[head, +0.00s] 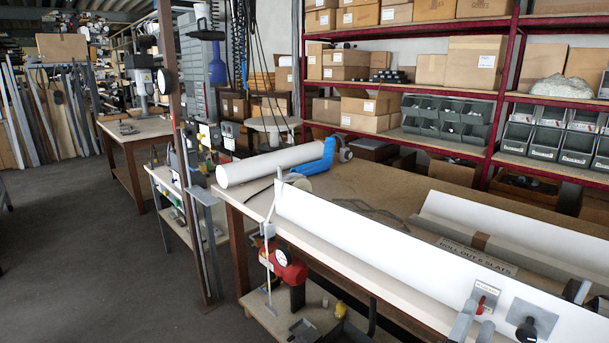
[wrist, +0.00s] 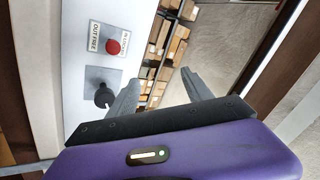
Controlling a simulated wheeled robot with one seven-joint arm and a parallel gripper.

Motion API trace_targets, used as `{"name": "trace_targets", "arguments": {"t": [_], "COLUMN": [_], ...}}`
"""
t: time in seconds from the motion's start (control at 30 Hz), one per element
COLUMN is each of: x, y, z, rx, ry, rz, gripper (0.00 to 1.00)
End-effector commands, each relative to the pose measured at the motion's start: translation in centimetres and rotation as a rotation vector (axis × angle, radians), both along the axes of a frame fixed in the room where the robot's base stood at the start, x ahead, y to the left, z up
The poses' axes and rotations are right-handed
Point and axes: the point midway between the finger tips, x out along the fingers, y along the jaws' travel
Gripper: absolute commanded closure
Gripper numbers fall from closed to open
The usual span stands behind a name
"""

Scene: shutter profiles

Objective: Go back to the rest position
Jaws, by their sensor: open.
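My gripper (head: 478,314) is at the bottom right of the head view, close in front of the long white panel (head: 390,250). In the wrist view its two grey fingers (wrist: 160,80) stand wide apart with nothing seen between them. A red knob (head: 481,305) on a labelled plate and a black knob (head: 526,330) on a grey plate sit on the panel. The wrist view also shows the red knob (wrist: 112,47) beside an "OUT FREE" label and the black knob (wrist: 103,95), left of the fingers. Whether a finger touches the panel cannot be told.
A workbench (head: 350,185) behind the panel bears a white roll (head: 270,163) and a blue part (head: 317,160). Red-framed shelves (head: 400,87) with boxes and bins line the back. A brown post (head: 178,130) stands at left; the floor (head: 90,240) there is clear.

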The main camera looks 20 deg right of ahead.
Motion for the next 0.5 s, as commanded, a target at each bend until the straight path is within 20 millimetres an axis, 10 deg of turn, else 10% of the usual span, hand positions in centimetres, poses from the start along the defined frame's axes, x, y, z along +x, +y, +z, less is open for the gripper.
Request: {"name": "trace_targets", "arguments": {"t": [0.5], "x": [-6.9], "y": [18.4], "z": [-0.4], "rx": [-0.355], "ry": [0.476], "rz": [0.512], "gripper": [0.41]}}
